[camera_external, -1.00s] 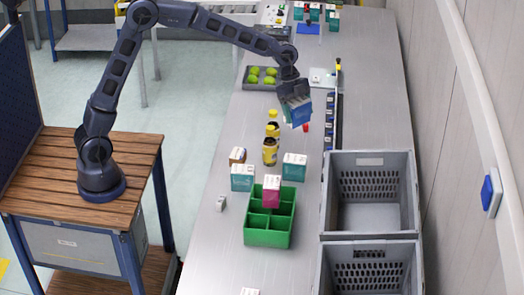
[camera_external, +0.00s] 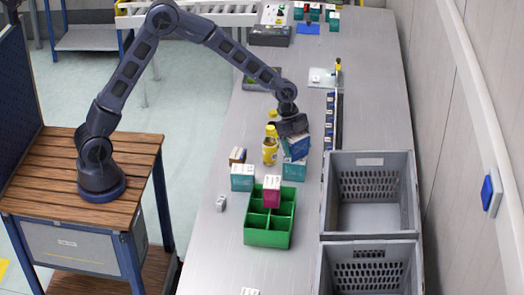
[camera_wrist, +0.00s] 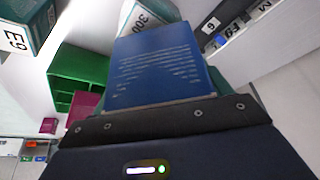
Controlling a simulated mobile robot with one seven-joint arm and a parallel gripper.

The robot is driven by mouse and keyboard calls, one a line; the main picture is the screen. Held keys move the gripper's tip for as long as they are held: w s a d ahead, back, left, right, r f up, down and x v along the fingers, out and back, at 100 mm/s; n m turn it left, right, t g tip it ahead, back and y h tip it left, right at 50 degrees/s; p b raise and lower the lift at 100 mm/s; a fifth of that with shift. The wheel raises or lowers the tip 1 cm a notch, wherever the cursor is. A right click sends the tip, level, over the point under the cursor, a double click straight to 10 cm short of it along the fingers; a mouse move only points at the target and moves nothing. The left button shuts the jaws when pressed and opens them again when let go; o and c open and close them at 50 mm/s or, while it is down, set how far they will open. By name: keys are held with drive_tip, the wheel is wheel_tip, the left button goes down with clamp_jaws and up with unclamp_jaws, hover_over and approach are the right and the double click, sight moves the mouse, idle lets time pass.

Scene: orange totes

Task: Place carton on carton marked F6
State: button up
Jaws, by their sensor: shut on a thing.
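My gripper (camera_external: 292,126) is shut on a blue carton (camera_external: 298,147) and holds it tilted. The carton's printed blue face (camera_wrist: 155,65) fills the middle of the wrist view. A teal carton (camera_external: 294,172) with a white top stands below it in the outside view, partly hidden by the held carton. I cannot tell whether the two touch. Its white top (camera_wrist: 143,16) shows behind the blue carton in the wrist view. Another teal carton (camera_external: 242,179) stands to the left and has large letters in the wrist view (camera_wrist: 20,30). I cannot read F6 surely on either.
A green divided bin (camera_external: 267,238) holds a magenta carton (camera_external: 271,192) in front of the teal cartons. A yellow bottle (camera_external: 270,150) stands close left of my gripper. Grey crates (camera_external: 370,156) stand at the right. A row of small items (camera_external: 329,125) runs behind my gripper.

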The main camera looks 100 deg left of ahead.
drive_tip(key=shift+f, duration=0.6)
drive_tip(key=o, duration=1.1)
drive_tip(key=shift+f, duration=0.15)
